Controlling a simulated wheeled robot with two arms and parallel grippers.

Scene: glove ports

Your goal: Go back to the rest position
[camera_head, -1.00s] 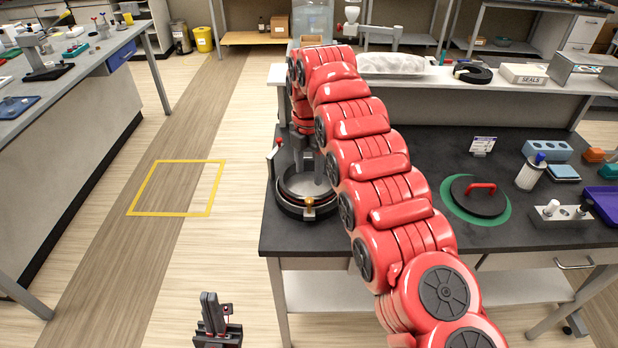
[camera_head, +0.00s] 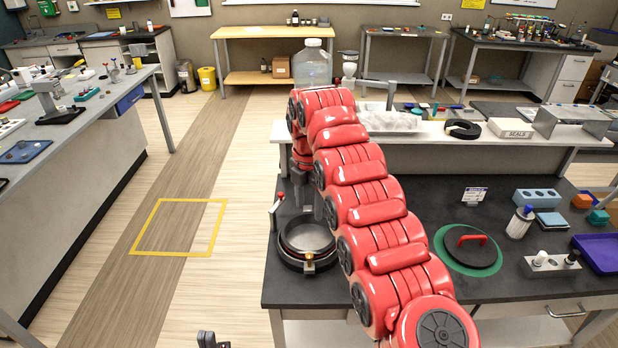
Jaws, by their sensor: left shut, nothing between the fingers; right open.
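My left gripper (camera_head: 208,338) shows only as dark fingertips at the bottom edge, left of the workbench; its fingers are together and empty. My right arm is the large red one, reaching from the lower right across the bench toward the back left. My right gripper (camera_head: 312,203) hangs down at its far end, above the back of the round dark port ring (camera_head: 290,259). It is open, partly hidden behind the red arm. I cannot tell whether it touches the ring. A black round cover with a red handle (camera_head: 470,250) lies on a green ring to the right.
The black bench top (camera_head: 400,192) holds a white block with vials (camera_head: 550,265), a purple tray (camera_head: 600,254) and a blue block (camera_head: 537,197). Behind is a raised white shelf (camera_head: 440,133). Open floor with a yellow marked square (camera_head: 180,228) lies to the left.

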